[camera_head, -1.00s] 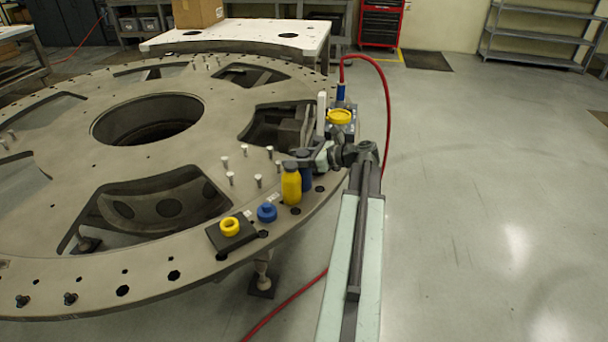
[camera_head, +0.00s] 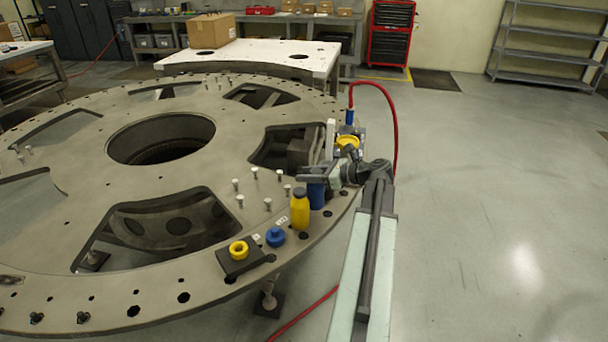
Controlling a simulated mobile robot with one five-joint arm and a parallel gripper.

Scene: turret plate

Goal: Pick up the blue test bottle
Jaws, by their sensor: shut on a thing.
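The blue test bottle (camera_head: 316,196) is upright near the rim of the large grey turret plate (camera_head: 90,140), just behind and right of the yellow bottle (camera_head: 300,212). My gripper (camera_head: 314,176) reaches in from the right and is shut on the upper part of the blue bottle, hiding its top. The blue bottle looks slightly raised, but I cannot tell clearly whether its base is off the plate. The yellow bottle stands upright with a dark cap, apart from my gripper.
A blue ring-shaped piece (camera_head: 275,237) and a yellow ring on a dark block (camera_head: 240,263) lie in front of the bottles. Several pale pins stand to the left. A yellow-topped fixture (camera_head: 347,142) with a red hose (camera_head: 393,110) is behind my arm. Open floor lies right.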

